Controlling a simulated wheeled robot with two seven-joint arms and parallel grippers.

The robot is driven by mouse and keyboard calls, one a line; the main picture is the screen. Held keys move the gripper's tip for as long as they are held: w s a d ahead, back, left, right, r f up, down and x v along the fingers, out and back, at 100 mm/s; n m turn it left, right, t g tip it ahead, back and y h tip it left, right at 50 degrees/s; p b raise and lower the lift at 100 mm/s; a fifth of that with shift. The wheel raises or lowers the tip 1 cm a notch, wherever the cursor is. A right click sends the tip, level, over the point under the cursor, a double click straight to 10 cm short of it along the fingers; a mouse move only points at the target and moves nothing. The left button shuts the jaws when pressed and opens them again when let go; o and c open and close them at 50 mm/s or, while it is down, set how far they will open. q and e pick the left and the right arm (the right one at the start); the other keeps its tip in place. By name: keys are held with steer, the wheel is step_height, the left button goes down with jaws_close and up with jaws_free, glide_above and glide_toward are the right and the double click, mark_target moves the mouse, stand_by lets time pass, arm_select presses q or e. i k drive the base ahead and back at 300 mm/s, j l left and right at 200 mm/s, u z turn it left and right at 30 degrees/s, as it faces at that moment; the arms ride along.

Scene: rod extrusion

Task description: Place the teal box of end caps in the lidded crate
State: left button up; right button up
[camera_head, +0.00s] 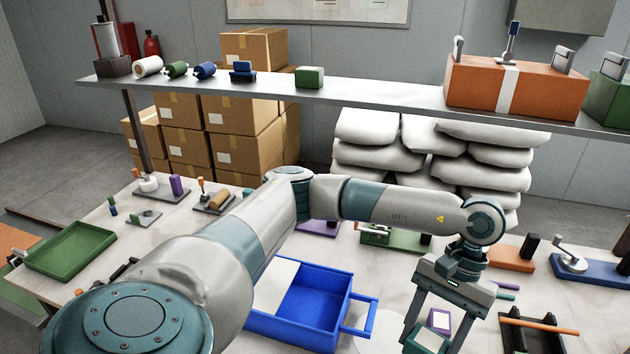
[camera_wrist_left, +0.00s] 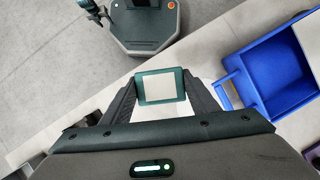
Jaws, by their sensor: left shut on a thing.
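My left gripper (camera_head: 440,325) points down over the worktop, to the right of the blue crate. It is shut on the teal box (camera_head: 427,341), which has a pale top panel. In the left wrist view the teal box (camera_wrist_left: 161,87) sits between the two fingers of the left gripper (camera_wrist_left: 160,92). I cannot tell its height above the worktop. The blue crate (camera_head: 327,327) has a handle on its right side. A white panel covers its left part, and the blue inside shows to the right of it. The blue crate also shows in the left wrist view (camera_wrist_left: 243,82). My right gripper is out of view.
A small purple-edged box (camera_head: 439,318) is near the left gripper's fingers. A black tray with an orange rod (camera_head: 540,325) lies at the right. A green tray (camera_head: 70,250) is at the far left. A shelf (camera_head: 390,98) spans the back above the worktop.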

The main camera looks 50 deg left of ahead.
mark_target(312, 317)
steer(key=i+j+u, duration=0.1)
steer(key=u, duration=0.3)
steer(key=i+u, duration=0.1)
steer(key=u, duration=0.3)
steer(key=i+u, duration=0.15)
steer(key=u, duration=0.25)
